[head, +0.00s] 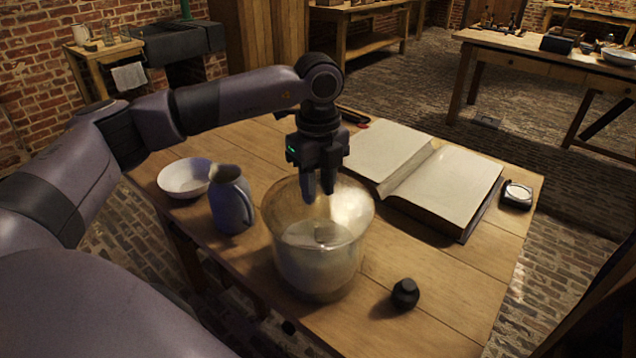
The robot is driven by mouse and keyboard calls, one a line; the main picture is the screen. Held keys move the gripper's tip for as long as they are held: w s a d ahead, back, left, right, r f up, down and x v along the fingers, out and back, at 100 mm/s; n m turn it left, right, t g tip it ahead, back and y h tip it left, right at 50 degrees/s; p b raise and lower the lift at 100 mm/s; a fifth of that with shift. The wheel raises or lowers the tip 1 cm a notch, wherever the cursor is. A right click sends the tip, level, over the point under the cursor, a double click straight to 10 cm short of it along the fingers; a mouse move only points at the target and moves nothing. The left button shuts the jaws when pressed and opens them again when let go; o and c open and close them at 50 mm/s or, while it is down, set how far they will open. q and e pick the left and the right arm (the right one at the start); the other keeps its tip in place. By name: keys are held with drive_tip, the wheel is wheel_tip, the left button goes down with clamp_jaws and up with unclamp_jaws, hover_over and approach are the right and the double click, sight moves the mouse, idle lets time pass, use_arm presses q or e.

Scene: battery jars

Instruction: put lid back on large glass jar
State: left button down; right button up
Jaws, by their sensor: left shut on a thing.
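The large glass jar (318,278) stands upright near the front edge of the wooden table, with a pale, cloudy lower part. My left gripper (319,196) points straight down over the jar, its two fingers close together. It is shut on the lid, whose clear glass blends with the jar's wide upper part. I cannot tell the lid's outline from the jar's rim, nor whether the two touch. A small grey shape shows in the jar below the fingertips. My right gripper is out of view.
A blue-grey jug (231,205) stands close left of the jar, with a white bowl (185,178) beyond it. A large open book (445,185) lies to the right. A small black pot (405,293) stands front right, and a dial instrument (517,195) at the right edge.

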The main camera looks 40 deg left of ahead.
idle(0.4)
use_arm(q)
drive_tip(key=shift+c, duration=1.1)
unclamp_jaws()
drive_tip(key=shift+r+p, duration=2.65)
drive_tip(key=shift+r, duration=0.85)
clamp_jaws()
drive_tip(key=shift+f, duration=0.15)
